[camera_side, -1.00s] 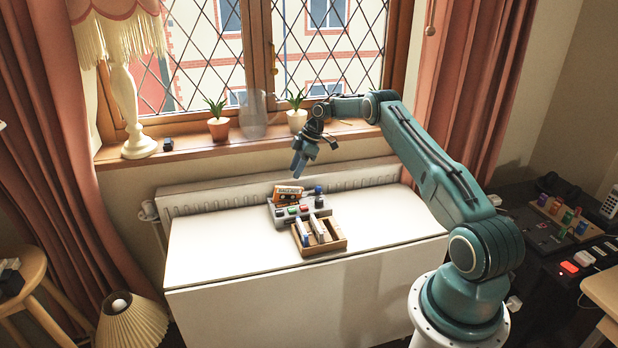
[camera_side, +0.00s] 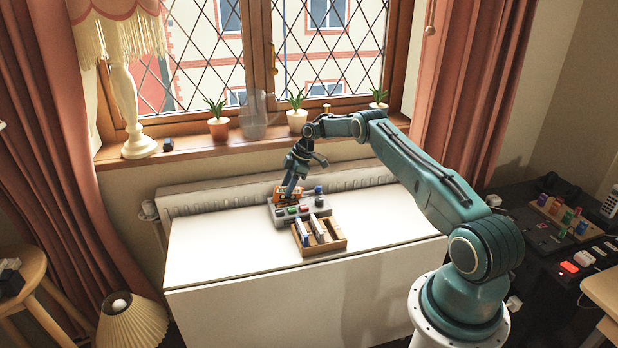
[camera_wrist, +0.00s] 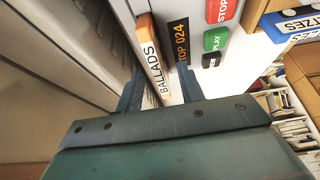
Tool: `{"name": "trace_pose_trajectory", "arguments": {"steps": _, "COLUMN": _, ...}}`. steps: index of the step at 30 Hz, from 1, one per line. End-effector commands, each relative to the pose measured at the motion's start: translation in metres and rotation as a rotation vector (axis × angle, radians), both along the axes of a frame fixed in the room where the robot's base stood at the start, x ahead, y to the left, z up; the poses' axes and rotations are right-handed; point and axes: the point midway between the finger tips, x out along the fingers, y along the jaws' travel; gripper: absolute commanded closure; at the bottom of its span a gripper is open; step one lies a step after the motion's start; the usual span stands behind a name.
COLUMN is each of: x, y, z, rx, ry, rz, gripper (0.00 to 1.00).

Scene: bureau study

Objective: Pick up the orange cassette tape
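The orange cassette tape (camera_side: 279,195) stands upright at the back of a grey player with coloured buttons (camera_side: 293,212). In the wrist view its orange edge and white "BALLADS" label (camera_wrist: 152,60) face me. My gripper (camera_side: 288,192) has come down over it from above and partly hides it in the side view. In the wrist view my gripper (camera_wrist: 160,70) is open, with one finger on each side of the tape. A gap shows between the tape and the right finger; contact on the left cannot be told.
A wooden rack (camera_side: 334,246) with several upright cassettes stands just in front of the player. A blue-edged one (camera_wrist: 292,27) shows in the wrist view. The radiator (camera_side: 220,196) runs close behind. The white tabletop (camera_side: 215,250) is clear to the left.

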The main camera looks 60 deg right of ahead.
Motion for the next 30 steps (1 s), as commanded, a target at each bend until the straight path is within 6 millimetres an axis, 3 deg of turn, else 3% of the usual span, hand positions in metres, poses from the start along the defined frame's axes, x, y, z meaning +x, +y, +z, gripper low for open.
{"name": "trace_pose_trajectory", "arguments": {"steps": 6, "x": 0.0031, "y": 0.0031, "z": -0.0102, "rx": 0.000, "ry": 0.000, "rz": 0.000, "gripper": 0.62}}
{"name": "trace_pose_trajectory", "arguments": {"steps": 30, "x": 0.0030, "y": 0.0031, "z": -0.0116, "rx": 0.000, "ry": 0.000, "rz": 0.000, "gripper": 0.62}}
